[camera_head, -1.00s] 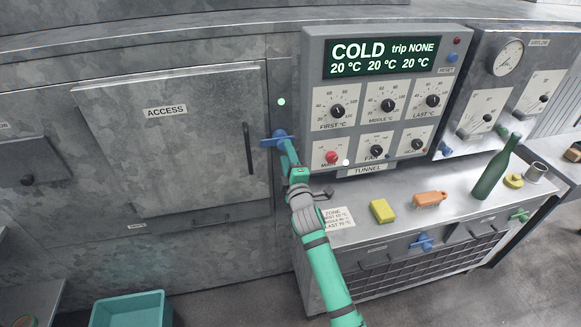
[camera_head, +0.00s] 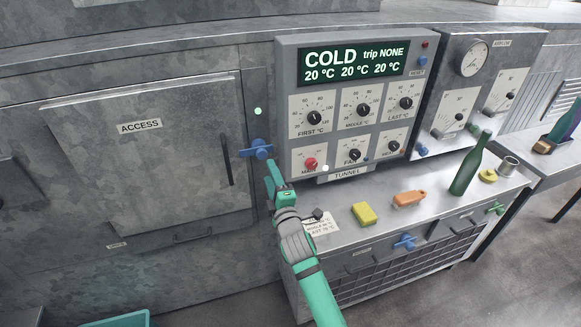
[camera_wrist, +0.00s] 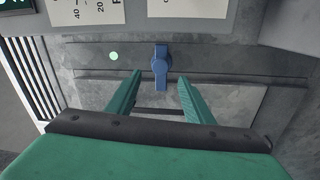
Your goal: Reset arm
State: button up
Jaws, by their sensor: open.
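My gripper (camera_head: 270,180) is green and sits at the end of my arm, just below a blue valve handle (camera_head: 257,149) on the grey metal wall, left of the control panel. In the wrist view, its two fingers (camera_wrist: 160,95) are spread apart with nothing between them. The blue handle (camera_wrist: 160,66) shows beyond the fingertips, apart from them. In the head view the handle lies roughly level, with its long part pointing left.
The control panel (camera_head: 347,78) reads COLD and 20 °C. A counter (camera_head: 435,200) holds a yellow block (camera_head: 363,213), an orange object (camera_head: 409,198), a green bottle (camera_head: 470,165) and a metal cup (camera_head: 509,164). An access door (camera_head: 150,150) is at left.

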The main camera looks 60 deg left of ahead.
jog(key=w+d+m+t+h, duration=0.25)
jog(key=d+m+t, duration=0.35)
jog(key=d+m, duration=0.4)
jog(key=w+d+m+t+h, duration=0.25)
jog(key=d+m+t, duration=0.35)
jog(key=d+m, duration=0.35)
jog(key=s+d+f+m+h, duration=0.2)
jog(key=d+f+m, duration=0.15)
jog(key=d, duration=0.25)
jog(key=s+d+f+m+t+h, duration=0.1)
jog(key=s+d+f+m+h, duration=0.1)
jog(key=d+f+h, duration=0.3)
jog(key=s+d+f+m, duration=0.2)
jog(key=d, duration=0.5)
jog(key=s+d+f+m+g+h, duration=0.1)
jog(key=s+d+f+m+h, duration=0.1)
jog(key=s+d, duration=0.7)
jog(key=s+d+f+m+g+h, duration=0.1)
jog(key=s+d+h, duration=0.3)
jog(key=s+d, duration=0.6)
jog(key=d+f+m, duration=0.1)
jog(key=d, duration=0.3)
jog(key=shift+d+f+g, duration=0.3)
jog(key=shift+f, duration=0.1)
jog(key=shift+w, duration=0.1)
